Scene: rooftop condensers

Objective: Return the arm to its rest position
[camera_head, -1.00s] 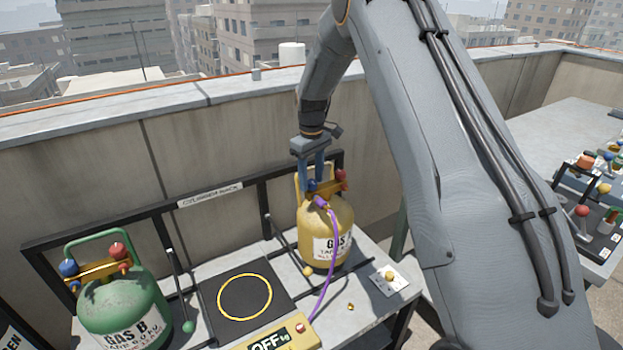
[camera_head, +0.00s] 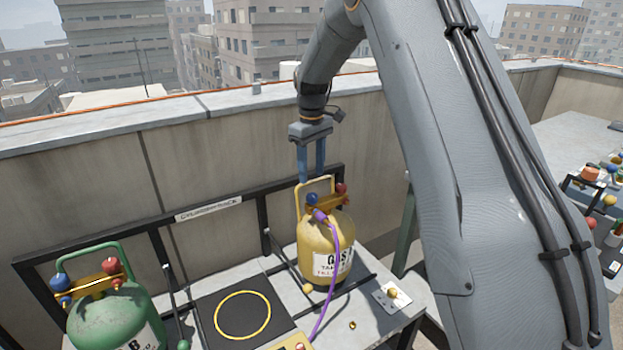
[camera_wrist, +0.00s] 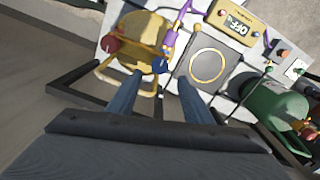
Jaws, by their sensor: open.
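My gripper (camera_head: 312,178) is open, with its two blue fingers pointing down just above the handle of the yellow gas cylinder (camera_head: 318,248). Nothing shows between the fingers. The wrist view shows my gripper (camera_wrist: 157,85) with its fingers apart near the yellow cylinder (camera_wrist: 143,30) and its blue and red knobs. Whether a finger touches the handle I cannot tell. The cylinder stands upright on the bench, with a purple hose (camera_head: 331,285) running from its valve. My arm reaches up from the gripper and across the right of the head view.
A green gas cylinder (camera_head: 112,315) stands at the left. A dark pad with a yellow ring (camera_head: 243,315) lies between the cylinders. A black rack frame (camera_head: 265,213) runs behind them, before a parapet wall (camera_head: 90,185). A second table (camera_head: 565,140) with several coloured parts is at the right.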

